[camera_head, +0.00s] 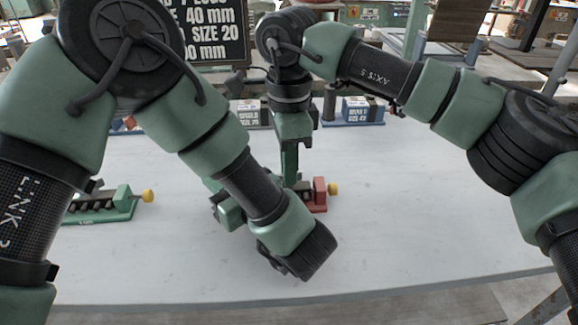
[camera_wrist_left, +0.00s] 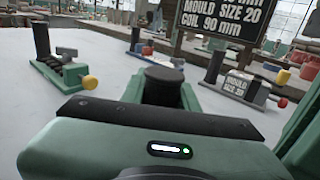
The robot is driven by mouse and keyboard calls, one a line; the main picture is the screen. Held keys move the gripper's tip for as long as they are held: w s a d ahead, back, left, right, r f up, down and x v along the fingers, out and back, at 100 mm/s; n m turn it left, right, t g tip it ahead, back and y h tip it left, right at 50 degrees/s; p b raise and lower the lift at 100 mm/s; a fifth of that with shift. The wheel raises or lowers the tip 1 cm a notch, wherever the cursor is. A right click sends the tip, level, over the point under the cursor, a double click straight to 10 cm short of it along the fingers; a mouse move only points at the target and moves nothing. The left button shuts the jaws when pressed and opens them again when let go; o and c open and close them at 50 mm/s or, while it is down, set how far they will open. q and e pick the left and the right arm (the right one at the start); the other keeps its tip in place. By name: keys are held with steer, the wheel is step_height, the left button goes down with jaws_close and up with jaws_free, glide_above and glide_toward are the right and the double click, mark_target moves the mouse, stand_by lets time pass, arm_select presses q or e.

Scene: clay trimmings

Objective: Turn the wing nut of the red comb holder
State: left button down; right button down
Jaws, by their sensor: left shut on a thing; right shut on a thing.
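My right gripper (camera_head: 290,172) points straight down and is shut at the holder, just left of the red block. My left gripper (camera_head: 230,208) is mostly hidden behind its own forearm, low at the holder's left side, and is shut.
A green holder (camera_head: 108,207) with a yellow knob stands at the left; it also shows in the left wrist view (camera_wrist_left: 74,72). Blue holders (camera_head: 360,111) and a dark sign (camera_head: 213,35) stand at the back. The table front and right are clear.

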steer(key=n, duration=0.5)
steer(key=shift+r, duration=0.1)
steer(key=shift+n, duration=0.3)
stand_by(0.4)
steer(key=c, duration=1.5)
jaws_free()
steer(key=shift+c, duration=0.2)
step_height(320, 180, up, 12)
arm_select(q)
steer(key=c, duration=1)
jaws_free()
steer(key=shift+s+d, duration=0.1)
